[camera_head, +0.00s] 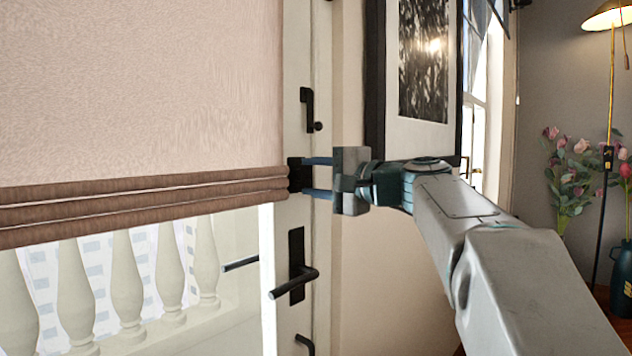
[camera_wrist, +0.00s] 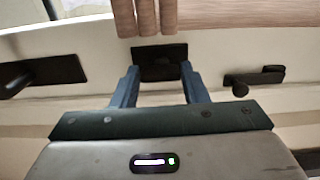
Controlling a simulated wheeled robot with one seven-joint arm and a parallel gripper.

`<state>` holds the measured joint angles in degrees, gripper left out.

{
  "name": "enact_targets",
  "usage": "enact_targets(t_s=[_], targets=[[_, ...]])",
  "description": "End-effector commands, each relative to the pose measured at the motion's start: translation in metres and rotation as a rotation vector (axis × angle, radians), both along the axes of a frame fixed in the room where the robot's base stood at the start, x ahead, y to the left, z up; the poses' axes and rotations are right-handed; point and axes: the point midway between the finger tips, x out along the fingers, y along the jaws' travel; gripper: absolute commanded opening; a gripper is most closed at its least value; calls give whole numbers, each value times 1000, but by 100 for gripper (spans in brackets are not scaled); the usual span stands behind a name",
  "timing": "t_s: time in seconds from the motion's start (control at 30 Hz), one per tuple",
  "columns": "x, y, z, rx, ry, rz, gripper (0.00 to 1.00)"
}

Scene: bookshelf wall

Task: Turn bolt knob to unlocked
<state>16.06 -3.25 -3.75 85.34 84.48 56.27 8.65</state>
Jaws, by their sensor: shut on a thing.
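The black bolt plate (camera_head: 294,175) sits on the white door's edge strip, beside the pink shade's lower folds. It also shows in the wrist view (camera_wrist: 160,54), at the top middle. My gripper (camera_head: 305,176) faces the plate, its two blue fingers reaching it one above the other. In the wrist view my gripper (camera_wrist: 160,80) has a finger on each side of the plate's lower part, shut on the bolt knob. The knob's dark shape blends into the plate, so I cannot tell which way it is turned.
Below the bolt, a black lever handle (camera_head: 296,282) juts from the door. Above it is a small black latch (camera_head: 308,108). The pink shade (camera_head: 140,90) hangs left, close to the fingers. A framed picture (camera_head: 424,60) hangs above my arm; a floor lamp (camera_head: 610,90) stands right.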

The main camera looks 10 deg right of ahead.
Motion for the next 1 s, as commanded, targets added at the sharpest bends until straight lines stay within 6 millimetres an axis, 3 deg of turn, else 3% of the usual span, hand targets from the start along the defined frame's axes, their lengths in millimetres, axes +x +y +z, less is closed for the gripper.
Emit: enact_targets(t_s=[0.27, 0.3, 0.33, 0.73, 1.0], targets=[[0, 0, 0, -2, 0, 1, 17], [0, 0, 0, -2, 0, 1, 43], [0, 0, 0, -2, 0, 1, 49], [-6, -5, 0, -1, 0, -2, 49], [-50, -37, 2, 0, -2, -4, 49]])
